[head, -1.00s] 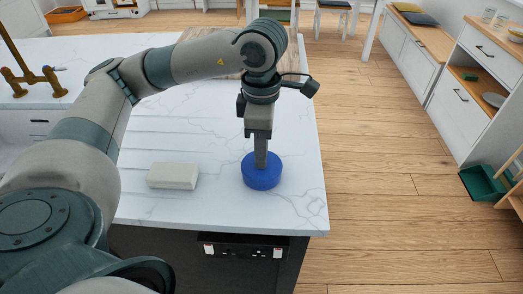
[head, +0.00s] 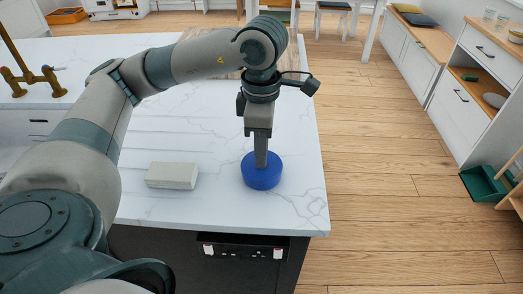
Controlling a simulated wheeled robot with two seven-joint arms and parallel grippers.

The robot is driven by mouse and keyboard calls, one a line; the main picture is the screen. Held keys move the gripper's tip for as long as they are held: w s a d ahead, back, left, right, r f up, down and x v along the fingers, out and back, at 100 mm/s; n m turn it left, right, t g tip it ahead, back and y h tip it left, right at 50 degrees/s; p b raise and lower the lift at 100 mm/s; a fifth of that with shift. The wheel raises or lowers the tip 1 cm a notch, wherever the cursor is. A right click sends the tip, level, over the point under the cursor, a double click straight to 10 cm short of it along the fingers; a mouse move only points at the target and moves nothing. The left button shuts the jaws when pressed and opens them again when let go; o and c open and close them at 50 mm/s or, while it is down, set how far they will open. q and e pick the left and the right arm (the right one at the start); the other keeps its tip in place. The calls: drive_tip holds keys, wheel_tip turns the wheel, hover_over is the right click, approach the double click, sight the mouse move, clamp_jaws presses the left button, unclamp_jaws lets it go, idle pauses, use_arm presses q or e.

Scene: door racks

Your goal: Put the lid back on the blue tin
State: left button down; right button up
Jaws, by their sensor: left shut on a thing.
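The blue tin (head: 262,179) stands upright on the white marble worktop (head: 222,207), near its right edge. My left gripper (head: 261,164) points straight down at the top of the tin, with its fingertips at the tin's top middle. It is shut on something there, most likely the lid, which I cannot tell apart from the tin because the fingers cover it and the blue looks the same. My right gripper is not in view.
A pale rectangular block (head: 172,175) lies on the worktop to the left of the tin. A wooden board (head: 212,63) lies behind my arm. A brass tap (head: 32,82) stands at the far left. The worktop's front is clear.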

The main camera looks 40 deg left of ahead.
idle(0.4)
use_arm(q)
drive_tip(key=c, duration=1.1)
unclamp_jaws()
drive_tip(key=shift+r, duration=0.15)
drive_tip(key=shift+r+p, duration=1.7)
drive_tip(key=shift+r, duration=1.65)
drive_tip(key=shift+c, duration=0.4)
clamp_jaws()
